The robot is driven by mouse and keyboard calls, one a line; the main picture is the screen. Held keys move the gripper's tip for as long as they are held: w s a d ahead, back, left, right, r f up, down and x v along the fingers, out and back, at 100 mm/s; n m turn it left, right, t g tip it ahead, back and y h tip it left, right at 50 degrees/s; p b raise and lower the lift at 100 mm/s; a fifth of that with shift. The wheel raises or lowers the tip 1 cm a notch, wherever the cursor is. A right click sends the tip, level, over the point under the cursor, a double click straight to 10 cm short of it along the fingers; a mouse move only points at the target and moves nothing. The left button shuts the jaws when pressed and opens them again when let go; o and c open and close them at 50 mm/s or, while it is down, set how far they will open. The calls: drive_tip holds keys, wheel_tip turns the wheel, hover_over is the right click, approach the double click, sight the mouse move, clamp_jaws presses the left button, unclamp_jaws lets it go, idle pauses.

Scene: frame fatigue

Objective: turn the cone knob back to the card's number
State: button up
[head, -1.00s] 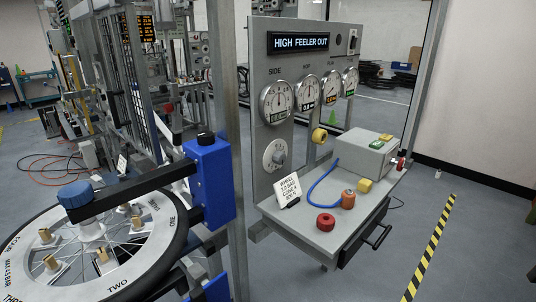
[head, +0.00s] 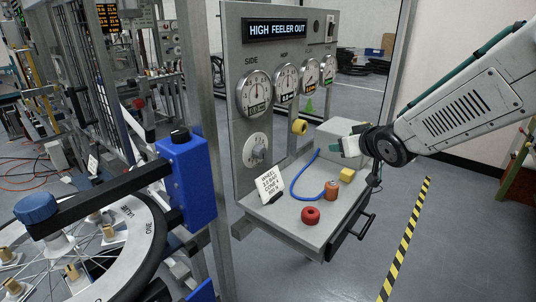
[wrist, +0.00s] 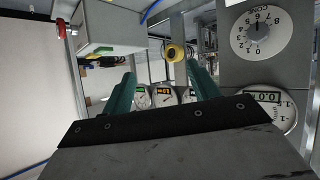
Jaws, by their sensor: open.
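The cone knob (head: 256,150) is a grey knob on a round white dial, low on the grey upright panel. In the wrist view its numbered dial (wrist: 262,33) appears upside down at upper right; its exact setting is too small to read. The white card (head: 269,180) leans on the bench below the dial; its small print seems to include "CONE 4". My gripper (head: 345,147) is open and empty, in front of the panel, right of the knob and apart from it. Its green fingers (wrist: 162,82) show spread in the wrist view.
Gauges (head: 254,93) line the panel under a "HIGH FEELER OUT" display (head: 275,30). A yellow knob (head: 299,127) sticks out right of the dial. The bench holds a red ring (head: 311,215), an orange piece (head: 331,191) and a blue hose (head: 301,178). A blue post block (head: 190,180) stands left.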

drive_tip(key=w+a+f+n+y, duration=0.2)
drive_tip(key=w+a+f+y, duration=0.25)
drive_tip(key=a, duration=0.35)
drive_tip(key=n+g+y, duration=0.1)
drive_tip(key=n+y, duration=0.2)
drive_tip(key=y, duration=0.5)
approach(263, 152)
drive_tip(key=shift+h, duration=0.25)
drive_tip(key=x, duration=0.8)
drive_tip(key=shift+w+a+r, duration=0.1)
drive_tip(key=shift+a+r, duration=0.1)
drive_tip(key=c, duration=1)
